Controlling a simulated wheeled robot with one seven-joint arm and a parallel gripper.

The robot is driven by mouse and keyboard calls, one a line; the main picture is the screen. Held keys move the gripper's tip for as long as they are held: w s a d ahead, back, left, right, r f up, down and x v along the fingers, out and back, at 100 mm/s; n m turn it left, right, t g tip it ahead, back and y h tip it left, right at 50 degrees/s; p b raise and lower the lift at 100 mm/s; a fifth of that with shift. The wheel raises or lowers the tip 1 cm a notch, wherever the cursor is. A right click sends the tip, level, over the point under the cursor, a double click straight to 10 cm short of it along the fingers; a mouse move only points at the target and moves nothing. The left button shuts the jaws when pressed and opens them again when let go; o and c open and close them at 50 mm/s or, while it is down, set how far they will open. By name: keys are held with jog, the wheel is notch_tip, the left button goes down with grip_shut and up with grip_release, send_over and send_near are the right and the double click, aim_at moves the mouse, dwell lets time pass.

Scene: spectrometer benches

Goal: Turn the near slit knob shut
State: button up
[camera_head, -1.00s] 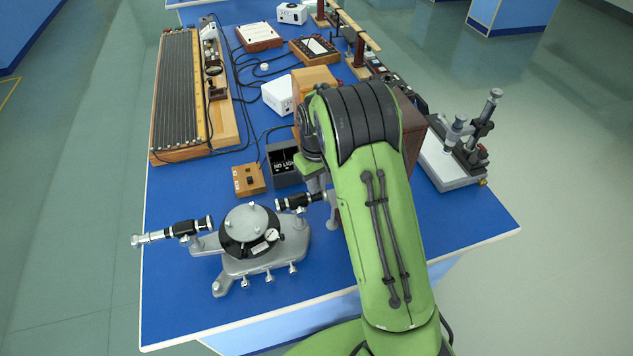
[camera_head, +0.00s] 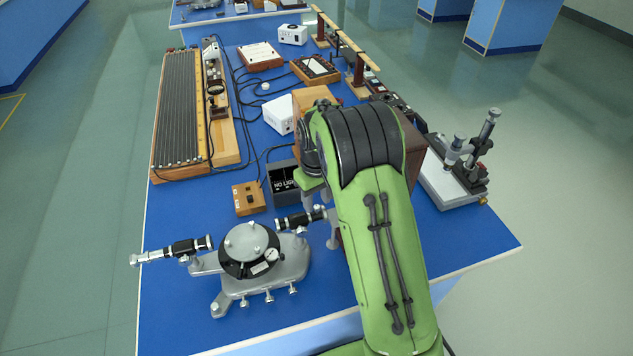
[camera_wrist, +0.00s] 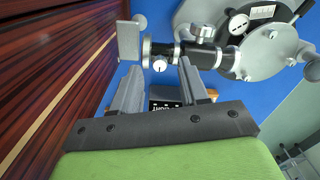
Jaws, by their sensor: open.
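The spectrometer (camera_head: 238,268) stands on the near part of the blue bench, its telescope (camera_head: 172,250) pointing left and its slit tube (camera_head: 297,219) pointing right. In the wrist view the slit tube (camera_wrist: 185,52) runs across the top, with a square plate (camera_wrist: 129,41) at its left end. A small knob with a pale round face (camera_wrist: 160,65) hangs below the tube near that plate. My gripper (camera_wrist: 159,72) is open, its fingertips on either side of this knob; I cannot tell whether they touch it. My arm hides most of the gripper in the head view.
A dark wooden box (camera_wrist: 50,70) stands close along the left in the wrist view. A dark display box (camera_head: 283,184), partly hidden, shows white lettering, beside a small wooden switch box (camera_head: 248,198). A microscope stand (camera_head: 462,165) is at right. The front bench edge is clear.

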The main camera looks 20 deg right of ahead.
aim_at(317, 207)
notch_tip(317, 207, up, 14)
jog(key=p, duration=0.1)
jog(key=shift+r, duration=0.25)
